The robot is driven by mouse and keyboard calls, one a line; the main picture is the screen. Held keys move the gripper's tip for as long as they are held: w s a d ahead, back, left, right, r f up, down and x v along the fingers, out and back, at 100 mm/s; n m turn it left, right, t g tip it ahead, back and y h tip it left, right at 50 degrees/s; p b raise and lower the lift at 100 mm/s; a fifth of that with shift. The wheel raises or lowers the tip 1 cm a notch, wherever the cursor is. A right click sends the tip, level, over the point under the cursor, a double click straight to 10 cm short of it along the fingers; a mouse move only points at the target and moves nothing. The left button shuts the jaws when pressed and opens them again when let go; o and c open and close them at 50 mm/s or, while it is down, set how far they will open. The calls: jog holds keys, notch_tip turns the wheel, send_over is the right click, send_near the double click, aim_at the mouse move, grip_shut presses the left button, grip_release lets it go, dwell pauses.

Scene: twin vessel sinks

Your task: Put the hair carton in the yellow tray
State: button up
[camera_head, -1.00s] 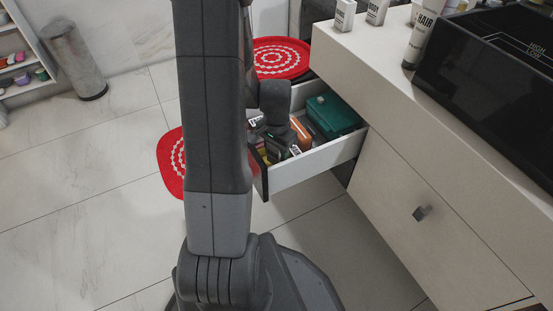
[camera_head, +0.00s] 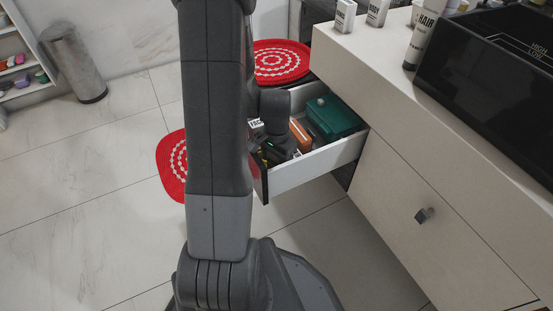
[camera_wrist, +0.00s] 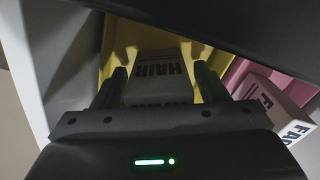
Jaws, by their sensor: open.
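The hair carton (camera_wrist: 158,68) is white with black HAIR lettering. In the wrist view it lies between the two fingers of my gripper (camera_wrist: 161,84), which is open. Yellow walls of the yellow tray (camera_wrist: 122,32) show on both sides of the carton, so it appears to be inside that tray. Whether it rests on the tray floor is hidden by my gripper. In the head view my gripper (camera_head: 280,148) is down in the open drawer, and it and my arm hide the carton and tray.
A white FACE carton (camera_wrist: 268,104) is in a pink compartment (camera_wrist: 239,72) to the right. The open drawer (camera_head: 318,158) also holds a green box (camera_head: 333,116) and an orange item (camera_head: 301,136). The countertop (camera_head: 375,65) overhangs on the right.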

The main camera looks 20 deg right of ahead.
notch_tip(320, 180, up, 12)
jog(key=p, duration=0.4)
jog(key=shift+r, duration=0.15)
